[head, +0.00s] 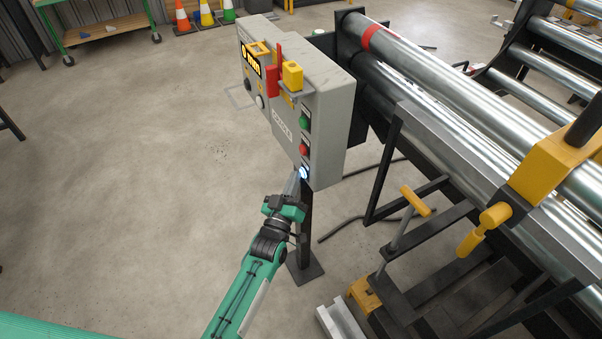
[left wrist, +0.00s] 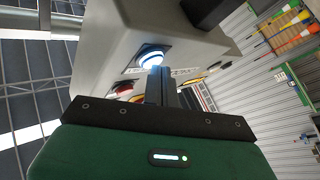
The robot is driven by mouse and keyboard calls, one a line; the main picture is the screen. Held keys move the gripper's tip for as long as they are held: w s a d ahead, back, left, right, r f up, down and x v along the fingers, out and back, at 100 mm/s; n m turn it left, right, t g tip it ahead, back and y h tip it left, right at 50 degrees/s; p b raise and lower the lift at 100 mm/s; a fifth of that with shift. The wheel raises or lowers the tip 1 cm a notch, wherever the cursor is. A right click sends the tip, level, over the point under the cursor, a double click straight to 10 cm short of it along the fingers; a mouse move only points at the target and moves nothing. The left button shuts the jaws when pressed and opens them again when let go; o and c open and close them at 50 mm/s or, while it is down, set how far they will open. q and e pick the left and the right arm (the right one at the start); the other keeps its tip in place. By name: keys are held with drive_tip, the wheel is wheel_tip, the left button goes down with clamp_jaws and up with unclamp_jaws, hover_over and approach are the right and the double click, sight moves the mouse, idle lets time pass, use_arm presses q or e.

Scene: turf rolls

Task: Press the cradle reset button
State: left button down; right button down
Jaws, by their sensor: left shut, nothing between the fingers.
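A grey control box (head: 325,85) marked "CRADLE" stands on a post. On its side face are a green button (head: 304,121), a red button (head: 303,149) and, lowest, a lit blue-white button (head: 304,172). The lit button (left wrist: 150,57) also shows in the left wrist view, glowing, with a label beside it partly hidden by my fingers. My left gripper (head: 294,182) is shut and empty, its fingertips (left wrist: 160,80) right at the lit button. I cannot tell whether they touch it. My right gripper is not in view.
Steel rollers (head: 430,75) with a dark frame lie right of the box. A yellow-handled lever (head: 415,201) and yellow clamp (head: 545,160) stand at the right. Cones (head: 205,14) and a green cart (head: 100,28) are at the back. The floor at left is clear.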

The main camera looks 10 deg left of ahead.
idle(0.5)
use_arm(q)
drive_tip(key=shift+s+a+p, duration=0.35)
drive_tip(key=shift+s+a, duration=0.1)
drive_tip(key=shift+a, duration=0.15)
drive_tip(key=s+a, duration=0.1)
drive_tip(key=s+a+p, duration=0.1)
drive_tip(key=a, duration=0.2)
drive_tip(key=shift+s+a+p, duration=0.1)
drive_tip(key=shift+s+p, duration=0.3)
idle(0.6)
